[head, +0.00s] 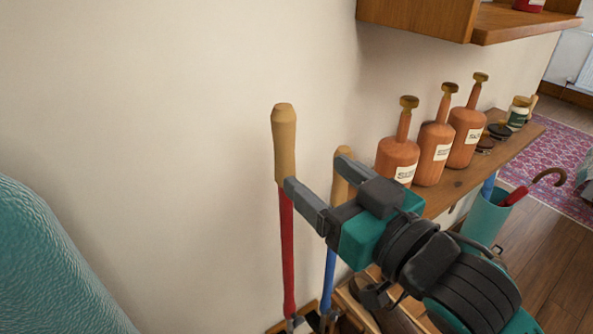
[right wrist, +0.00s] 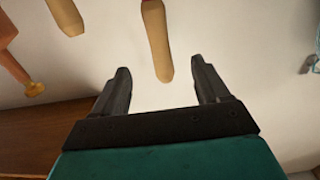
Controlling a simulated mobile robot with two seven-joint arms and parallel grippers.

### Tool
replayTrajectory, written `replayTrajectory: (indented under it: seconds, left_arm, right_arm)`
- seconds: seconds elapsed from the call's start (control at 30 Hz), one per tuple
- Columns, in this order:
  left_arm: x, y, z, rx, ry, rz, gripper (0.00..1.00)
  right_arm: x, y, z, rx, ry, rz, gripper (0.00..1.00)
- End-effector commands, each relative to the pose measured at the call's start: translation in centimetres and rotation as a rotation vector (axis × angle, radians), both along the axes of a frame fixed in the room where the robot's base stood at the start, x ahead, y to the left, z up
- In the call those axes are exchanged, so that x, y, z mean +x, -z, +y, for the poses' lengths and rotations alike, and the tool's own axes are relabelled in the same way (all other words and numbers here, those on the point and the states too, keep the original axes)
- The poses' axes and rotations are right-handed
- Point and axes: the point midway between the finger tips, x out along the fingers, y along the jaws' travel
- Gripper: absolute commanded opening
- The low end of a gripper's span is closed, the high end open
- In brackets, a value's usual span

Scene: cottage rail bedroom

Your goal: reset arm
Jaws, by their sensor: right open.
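My right gripper (head: 322,186) reaches in from the lower right in the head view. Its jaws are apart with nothing held, and the right wrist view shows both fingers (right wrist: 160,72) spread. A red-shafted tool (head: 287,240) with a wooden handle stands upright against the wall, close to the fingertips. In the right wrist view a wooden handle (right wrist: 157,40) shows between and beyond the fingers, touching neither. A blue-shafted tool (head: 329,285) stands beside the red one, partly hidden by the gripper. My left gripper is not in view.
Several orange bottles (head: 432,155) and small jars (head: 518,112) stand on a wooden shelf (head: 465,190) just behind my right arm. A teal umbrella stand (head: 483,222) is on the floor at right. A wooden cabinet (head: 420,15) hangs above. The wall at left is bare.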

Motion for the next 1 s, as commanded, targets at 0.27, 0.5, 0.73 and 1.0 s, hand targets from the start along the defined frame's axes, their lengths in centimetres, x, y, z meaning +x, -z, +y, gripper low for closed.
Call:
replayTrajectory:
  seconds: [0.27, 0.5, 0.73, 1.0]
  left_arm:
    - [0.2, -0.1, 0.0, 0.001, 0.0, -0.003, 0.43]
    - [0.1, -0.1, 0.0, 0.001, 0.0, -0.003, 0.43]
    - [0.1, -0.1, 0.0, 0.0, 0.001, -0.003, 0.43]
    - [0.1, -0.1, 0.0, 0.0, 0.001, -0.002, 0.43]
  right_arm:
    - [1.7, 5.6, -1.8, -0.013, 0.08, 0.091, 0.74]
    - [0.7, 20.4, -7.5, -0.099, 0.256, 0.304, 0.74]
    - [-5.3, 31.7, -12.6, -0.212, 0.37, 0.477, 0.74]
    - [-9.0, 35.8, -14.8, -0.267, 0.409, 0.548, 0.74]
